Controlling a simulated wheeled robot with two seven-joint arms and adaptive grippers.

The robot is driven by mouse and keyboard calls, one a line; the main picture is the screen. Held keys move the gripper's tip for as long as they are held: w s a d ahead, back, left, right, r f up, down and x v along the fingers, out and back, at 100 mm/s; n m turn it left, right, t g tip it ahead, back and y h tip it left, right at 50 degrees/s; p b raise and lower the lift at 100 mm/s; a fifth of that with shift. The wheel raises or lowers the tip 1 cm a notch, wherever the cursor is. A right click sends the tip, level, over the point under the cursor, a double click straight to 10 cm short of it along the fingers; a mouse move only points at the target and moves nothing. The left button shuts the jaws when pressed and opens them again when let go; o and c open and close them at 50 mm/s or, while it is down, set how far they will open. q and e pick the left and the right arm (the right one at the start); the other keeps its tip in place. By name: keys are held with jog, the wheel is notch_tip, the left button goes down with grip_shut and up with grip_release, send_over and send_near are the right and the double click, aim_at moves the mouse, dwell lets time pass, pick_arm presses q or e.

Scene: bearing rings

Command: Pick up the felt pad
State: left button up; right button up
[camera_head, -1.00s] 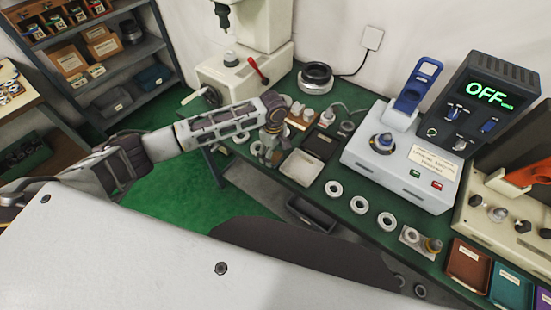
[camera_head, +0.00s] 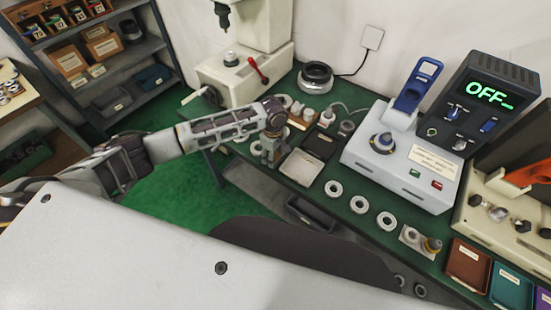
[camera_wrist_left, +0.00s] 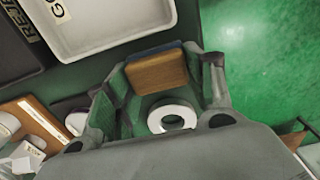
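The felt pad looks like a brown block with a dark blue layer along its far edge (camera_wrist_left: 158,71). It lies on the green bench close to the white tray, between the fingertips of my left gripper (camera_wrist_left: 160,80) in the left wrist view. The fingers are spread, one on each side of it, with little room; contact is not clear. In the head view the left gripper (camera_head: 268,153) points down at the bench's near edge, left of the tray, and hides the pad. My right gripper is not in view.
A white ring (camera_wrist_left: 172,116) lies just beside the pad. The white tray (camera_head: 300,168) and a dark tray (camera_head: 320,145) stand to the right. A wooden board with small parts (camera_wrist_left: 40,125) is close by. Several rings lie along the bench front.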

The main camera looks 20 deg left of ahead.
pick_arm(q)
jog(key=shift+c, duration=1.2)
jog(key=shift+r, duration=0.1)
jog(key=shift+r, duration=4.9)
jog(key=o, duration=0.4)
jog(key=c, duration=0.3)
